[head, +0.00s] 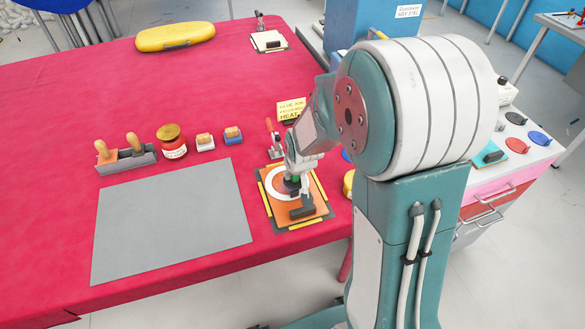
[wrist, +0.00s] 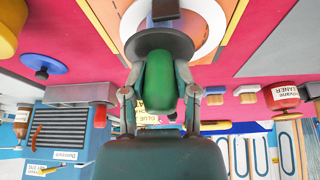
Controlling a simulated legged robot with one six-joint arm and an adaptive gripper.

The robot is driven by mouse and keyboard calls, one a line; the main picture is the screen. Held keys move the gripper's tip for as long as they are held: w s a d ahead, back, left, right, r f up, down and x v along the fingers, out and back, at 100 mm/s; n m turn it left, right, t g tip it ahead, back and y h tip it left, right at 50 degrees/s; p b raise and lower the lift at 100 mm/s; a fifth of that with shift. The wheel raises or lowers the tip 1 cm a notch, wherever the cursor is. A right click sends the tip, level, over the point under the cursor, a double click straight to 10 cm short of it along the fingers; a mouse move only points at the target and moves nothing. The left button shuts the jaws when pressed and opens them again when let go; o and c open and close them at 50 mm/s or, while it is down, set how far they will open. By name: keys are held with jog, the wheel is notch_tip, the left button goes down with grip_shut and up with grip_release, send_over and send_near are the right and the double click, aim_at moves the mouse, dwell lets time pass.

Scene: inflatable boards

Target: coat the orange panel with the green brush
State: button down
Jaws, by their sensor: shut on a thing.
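The orange panel (head: 283,216) lies on the red table near its front edge, with yellow strips along its sides and a white ring on it. My gripper (head: 291,179) is over the panel, shut on the green brush. In the wrist view the brush's green handle (wrist: 160,88) sits between my two fingers, with a dark round head (wrist: 160,42) beyond it over the orange and white surface. Whether the head touches the panel is hard to tell. A dark block (head: 302,212) is at the panel's near side. My arm hides part of the panel's surroundings.
A grey sheet (head: 170,220) lies left of the panel. Behind it stand a holder (head: 128,161) with wooden-handled tools, a red jar (head: 173,149) and two small blocks. A yellow case (head: 176,37) lies far back. A drawer cabinet (head: 492,195) stands right.

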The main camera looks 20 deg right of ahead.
aim_at(298, 185)
jog(key=shift+s+r, duration=0.1)
jog(key=shift+s, duration=1.5)
jog(key=shift+d, duration=0.7)
jog(key=shift+w+f, duration=0.2)
jog(key=shift+w, duration=4.65)
jog(key=shift+r, duration=3)
notch_tip(298, 185, up, 3)
